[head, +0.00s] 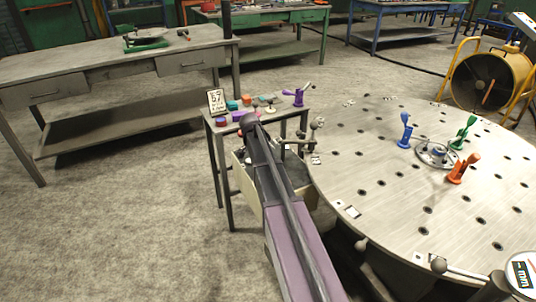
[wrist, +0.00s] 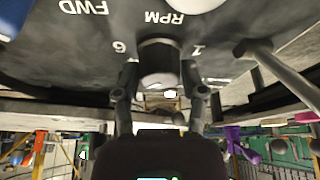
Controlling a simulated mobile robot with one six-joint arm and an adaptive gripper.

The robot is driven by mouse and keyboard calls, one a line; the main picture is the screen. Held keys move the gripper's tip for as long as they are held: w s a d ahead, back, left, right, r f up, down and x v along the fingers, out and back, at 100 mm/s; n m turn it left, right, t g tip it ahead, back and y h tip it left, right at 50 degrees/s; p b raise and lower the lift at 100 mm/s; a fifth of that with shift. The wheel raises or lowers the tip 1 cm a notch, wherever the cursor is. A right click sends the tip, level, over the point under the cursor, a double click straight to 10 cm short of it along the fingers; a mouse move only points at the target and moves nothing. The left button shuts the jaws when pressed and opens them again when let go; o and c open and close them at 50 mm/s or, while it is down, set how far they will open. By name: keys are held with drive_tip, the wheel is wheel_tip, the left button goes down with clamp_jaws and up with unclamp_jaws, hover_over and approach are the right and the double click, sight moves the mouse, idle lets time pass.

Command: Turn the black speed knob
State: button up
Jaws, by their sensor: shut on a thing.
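The black speed knob (wrist: 160,56) shows in the wrist view, standing out from a dark panel (wrist: 60,45). My gripper (wrist: 161,76) is shut on it, with one finger on each side. The panel appears upside down, with white RPM lettering above the knob and the digits 6 and 1 on either side. The knob's pointer mark cannot be made out. In the head view my arm covers the knob and most of the pale control box (head: 247,187) beside the round table.
A lever (wrist: 285,72) sticks out right of the knob in the wrist view. The round perforated table (head: 370,215) carries blue, green and orange clamps. A small side table (head: 226,128) holds coloured parts and a purple clamp (head: 297,96). A workbench (head: 90,72) stands behind left; open floor lies left.

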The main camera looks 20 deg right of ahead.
drive_tip(key=m+g, duration=0.1)
drive_tip(key=m, duration=0.3)
drive_tip(key=shift+g, duration=0.4)
drive_tip(key=shift+m+g+y, duration=0.4)
drive_tip(key=shift+m+g, duration=0.1)
drive_tip(key=shift+m, duration=1.2)
drive_tip(key=shift+s, duration=0.1)
drive_tip(key=o, duration=1.2)
drive_tip(key=shift+f, duration=0.1)
drive_tip(key=shift+c, duration=0.2)
